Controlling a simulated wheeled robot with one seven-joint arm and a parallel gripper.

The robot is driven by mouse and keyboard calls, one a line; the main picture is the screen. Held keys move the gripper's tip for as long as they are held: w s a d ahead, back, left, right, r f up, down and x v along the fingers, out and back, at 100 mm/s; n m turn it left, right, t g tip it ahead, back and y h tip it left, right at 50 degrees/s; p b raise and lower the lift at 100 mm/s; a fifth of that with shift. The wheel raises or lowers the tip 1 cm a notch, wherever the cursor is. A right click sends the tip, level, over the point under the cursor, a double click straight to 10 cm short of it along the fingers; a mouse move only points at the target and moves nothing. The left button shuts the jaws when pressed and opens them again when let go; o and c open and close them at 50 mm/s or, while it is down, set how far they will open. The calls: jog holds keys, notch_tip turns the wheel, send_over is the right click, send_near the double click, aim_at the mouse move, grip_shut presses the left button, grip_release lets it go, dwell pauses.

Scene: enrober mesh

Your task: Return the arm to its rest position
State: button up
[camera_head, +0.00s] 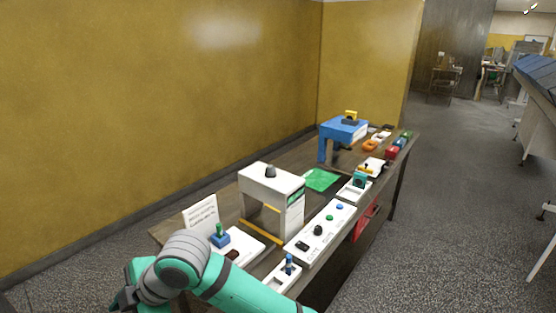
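My arm (205,273), teal with a grey joint, reaches in from the bottom edge and bends down to the left. It is in front of the near left end of the wooden table (165,232). A dark part at the arm's left end looks like my gripper (122,300), small and partly hidden. I cannot tell whether its fingers are open or shut, or whether it holds anything.
On the table stand a white gantry machine (272,180), a blue machine (343,130), a white button panel (320,232), a text card (201,213) and small trays. A green sheet (321,180) lies between the machines. A yellow wall (160,100) stands behind; the right-hand floor (440,200) is clear.

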jog(key=w+a+r+m+t+y, duration=0.2)
jog(key=a+r+m+y, duration=0.1)
jog(key=a+m+y, duration=0.25)
jog(key=w+d+f+m+t, duration=0.4)
jog(key=d+f+m+t, duration=0.3)
jog(key=m+t, duration=0.5)
jog(key=s+d+f+m+t+h, duration=0.3)
jog(key=s+d+f+m+h, duration=0.2)
jog(key=d+f+m+h, duration=0.6)
jog(key=s+d+f+h, duration=0.1)
jog(key=s+d+f, duration=0.5)
jog(key=s+d, duration=0.5)
jog(key=s+d+n+h, duration=0.1)
jog(key=s+d, duration=0.3)
jog(key=s, duration=0.3)
jog(key=s+d+n+g+h, duration=0.1)
jog(key=s+d, duration=0.3)
jog(key=s, duration=0.3)
jog(key=shift+s+d+g, duration=0.2)
jog(key=shift+s+g, duration=0.1)
jog(key=shift+s, duration=0.1)
